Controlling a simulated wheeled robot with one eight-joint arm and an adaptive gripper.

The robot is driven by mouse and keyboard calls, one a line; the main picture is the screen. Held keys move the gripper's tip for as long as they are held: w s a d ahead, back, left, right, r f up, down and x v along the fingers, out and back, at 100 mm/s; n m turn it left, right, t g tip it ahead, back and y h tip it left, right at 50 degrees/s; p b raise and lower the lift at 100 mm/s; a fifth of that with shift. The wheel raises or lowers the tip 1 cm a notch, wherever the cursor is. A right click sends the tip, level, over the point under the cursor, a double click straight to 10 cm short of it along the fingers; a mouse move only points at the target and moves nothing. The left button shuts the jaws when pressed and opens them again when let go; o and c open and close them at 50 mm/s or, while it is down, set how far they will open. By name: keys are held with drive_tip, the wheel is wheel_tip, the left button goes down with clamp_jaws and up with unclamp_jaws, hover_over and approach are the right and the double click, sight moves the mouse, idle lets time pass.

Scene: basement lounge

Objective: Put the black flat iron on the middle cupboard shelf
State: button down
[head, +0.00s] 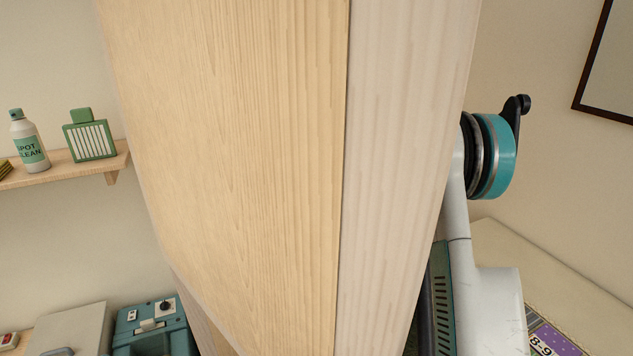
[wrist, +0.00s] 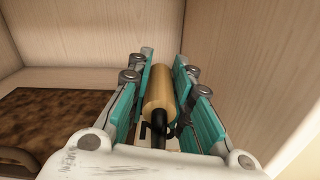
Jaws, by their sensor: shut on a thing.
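In the wrist view my gripper (wrist: 163,72) is shut on a tan wooden handle with black metal at its near end. I take this as the handle of the black flat iron (wrist: 159,95); its black body is mostly hidden below the fingers. The gripper and iron are inside a pale wooden cupboard (wrist: 236,60), close to its walls. Whether the iron touches a shelf cannot be told. In the head view the cupboard's side panel (head: 235,150) fills the middle and hides the gripper and the iron.
A mottled brown, dark-edged thing (wrist: 50,120) lies left of the gripper in the wrist view. In the head view a wall shelf (head: 70,168) at left holds a spray can (head: 29,145) and a green-framed item (head: 90,138). A teal case (head: 152,325) stands lower left.

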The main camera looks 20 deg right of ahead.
wheel_tip(320, 180, down, 8)
drive_tip(key=shift+r+b, duration=0.15)
drive_tip(key=shift+b, duration=0.95)
drive_tip(key=shift+r, duration=0.1)
drive_tip(key=c, duration=1.9)
unclamp_jaws()
drive_tip(key=shift+f, duration=0.2)
drive_tip(key=o, duration=0.5)
drive_tip(key=shift+c, duration=0.2)
drive_tip(key=shift+r, duration=0.1)
